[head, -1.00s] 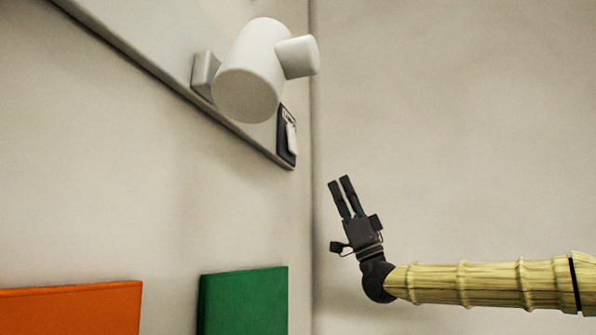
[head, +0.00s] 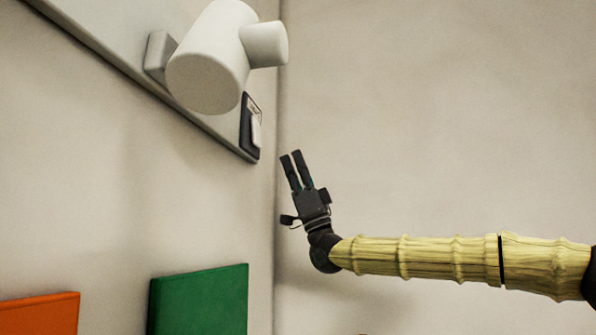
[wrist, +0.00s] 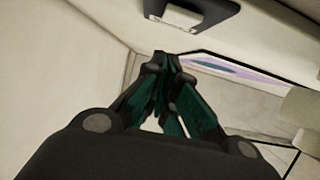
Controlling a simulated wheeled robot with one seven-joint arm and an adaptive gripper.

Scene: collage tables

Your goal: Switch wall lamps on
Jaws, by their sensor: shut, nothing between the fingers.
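A white cylindrical wall lamp (head: 210,60) with a short side stub is mounted on a grey panel at the upper left of the head view. Just below and right of it is a switch (head: 250,125), a dark plate with a pale rocker. In the wrist view the switch (wrist: 187,16) shows at the top, beyond the fingertips. My gripper (head: 291,156) is shut and empty, pointing up, below and right of the switch with a gap between them. In the wrist view my gripper (wrist: 162,60) has its fingers meeting at the tips. Whether the lamp is lit cannot be told.
A green board (head: 198,300) and an orange board (head: 40,314) are on the left wall, low down. A wall corner (head: 278,180) runs beside my gripper. The bare wall on the right is clear. A pale object (wrist: 302,105) at the wrist view's right edge is unclear.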

